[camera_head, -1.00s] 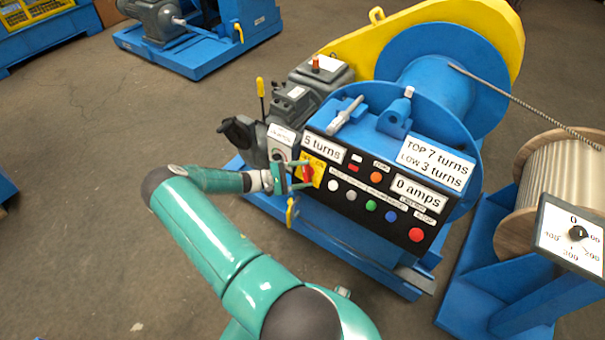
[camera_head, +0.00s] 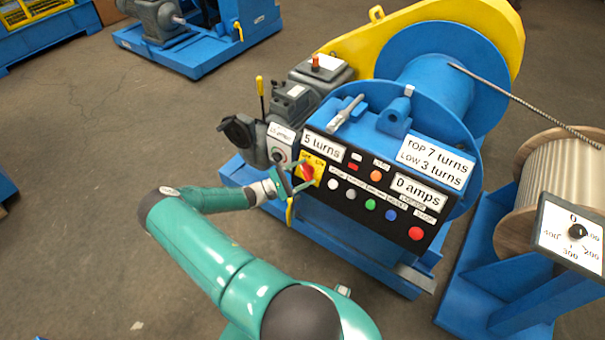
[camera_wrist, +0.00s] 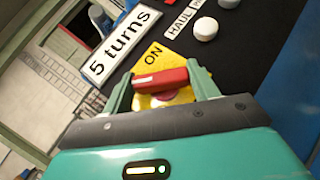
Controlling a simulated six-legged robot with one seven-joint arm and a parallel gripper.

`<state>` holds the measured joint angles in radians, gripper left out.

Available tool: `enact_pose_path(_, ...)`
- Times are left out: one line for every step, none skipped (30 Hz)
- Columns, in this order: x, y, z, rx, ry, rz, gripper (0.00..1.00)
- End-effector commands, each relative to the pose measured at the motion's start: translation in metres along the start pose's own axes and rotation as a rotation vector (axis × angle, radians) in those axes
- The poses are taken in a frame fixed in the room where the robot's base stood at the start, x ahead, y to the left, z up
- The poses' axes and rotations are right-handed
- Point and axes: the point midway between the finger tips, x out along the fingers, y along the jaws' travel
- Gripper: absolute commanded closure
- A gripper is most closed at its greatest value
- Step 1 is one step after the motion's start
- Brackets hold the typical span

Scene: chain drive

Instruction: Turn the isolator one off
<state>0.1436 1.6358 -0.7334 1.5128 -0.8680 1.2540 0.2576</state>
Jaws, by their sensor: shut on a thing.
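The isolator is a red bar handle (camera_head: 308,173) on a yellow plate (camera_head: 319,164) at the left end of the black control panel. My gripper (camera_head: 301,175) reaches it from the left, with its green fingers on either side of the handle. In the wrist view the red handle (camera_wrist: 160,79) lies across between my fingers, which are shut on it. The word ON shows on the yellow plate (camera_wrist: 154,57) just above the handle there. The lower part of the plate is mostly hidden by my gripper.
The black panel (camera_head: 345,205) carries several coloured buttons beside the handle and signs reading "5 turns" (camera_head: 322,147) and "0 amps" (camera_head: 417,192). A grey box with a round switch (camera_head: 280,150) stands close by on the left. Open floor (camera_head: 90,200) lies to the left.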

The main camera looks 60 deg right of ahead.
Motion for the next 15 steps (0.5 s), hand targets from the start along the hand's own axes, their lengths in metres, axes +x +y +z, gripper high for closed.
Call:
enact_pose_path(-0.0007,0.0009,-0.0002,0.000,0.001,0.002,0.64)
enact_pose_path(-0.0007,0.0009,-0.0002,0.000,0.001,0.002,0.64)
enact_pose_path(-0.0007,0.0009,-0.0002,-0.001,0.001,0.002,0.37)
enact_pose_path(-0.0006,0.0009,-0.0002,-0.001,0.001,0.002,0.31)
enact_pose_path(-0.0006,0.0009,-0.0002,0.000,0.001,0.002,0.25)
enact_pose_path(-0.0005,0.0007,-0.0001,0.000,0.001,0.002,0.19)
enact_pose_path(-0.0005,0.0007,-0.0001,0.000,0.001,0.001,0.19)
enact_pose_path(-0.0004,0.0006,-0.0001,0.000,0.001,0.001,0.19)
enact_pose_path(-0.0003,0.0005,-0.0001,0.000,0.001,0.001,0.19)
enact_pose_path(-0.0003,0.0004,-0.0001,0.000,0.001,0.001,0.19)
enact_pose_path(-0.0002,0.0004,-0.0001,0.000,0.000,0.001,0.19)
enact_pose_path(-0.0002,0.0003,0.0000,0.000,0.000,0.000,0.19)
enact_pose_path(-0.0002,0.0003,0.0000,0.000,0.000,0.000,0.19)
enact_pose_path(-0.0004,0.0002,0.0000,0.000,0.000,0.000,0.19)
enact_pose_path(-0.0013,0.0003,-0.0001,0.000,0.000,0.000,0.19)
